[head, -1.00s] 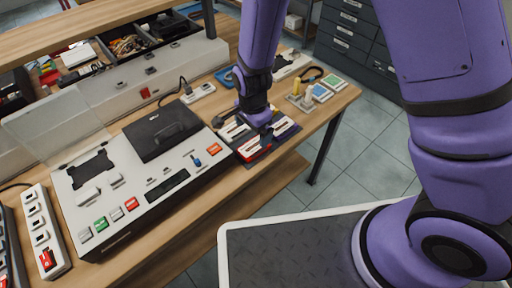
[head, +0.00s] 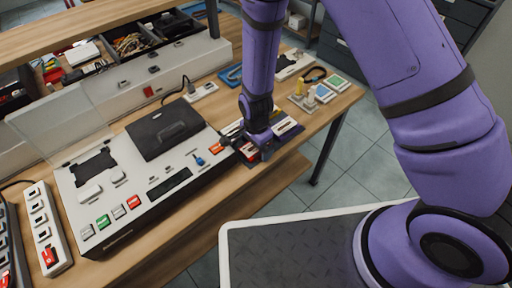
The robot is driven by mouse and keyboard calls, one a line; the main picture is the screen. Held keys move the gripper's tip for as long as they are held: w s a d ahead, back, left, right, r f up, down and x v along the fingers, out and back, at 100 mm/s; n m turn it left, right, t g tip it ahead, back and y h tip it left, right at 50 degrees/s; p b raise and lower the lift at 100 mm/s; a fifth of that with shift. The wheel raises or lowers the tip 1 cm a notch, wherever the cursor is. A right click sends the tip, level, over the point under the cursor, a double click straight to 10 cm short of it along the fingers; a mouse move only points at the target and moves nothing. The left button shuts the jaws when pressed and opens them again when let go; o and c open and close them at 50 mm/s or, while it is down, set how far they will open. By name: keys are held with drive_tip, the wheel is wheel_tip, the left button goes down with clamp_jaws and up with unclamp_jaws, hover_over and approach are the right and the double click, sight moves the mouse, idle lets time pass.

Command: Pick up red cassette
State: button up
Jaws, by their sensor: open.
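The red cassette (head: 248,152) lies in a row of cassettes near the front edge of the workbench, right of the large grey console. Only a small part of its red and white body shows; my gripper hides the rest. My gripper (head: 264,154) points down right over it, jaws open. I cannot tell whether the fingers touch the cassette or stand around it.
A cassette with a white label (head: 284,127) lies close on the right of my gripper. The console (head: 140,185) stands close on the left. Farther right on the bench (head: 318,120) are small blue and green-topped pieces (head: 336,83).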

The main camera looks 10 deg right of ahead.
drive_tip(key=c, duration=1)
drive_tip(key=shift+r, duration=0.1)
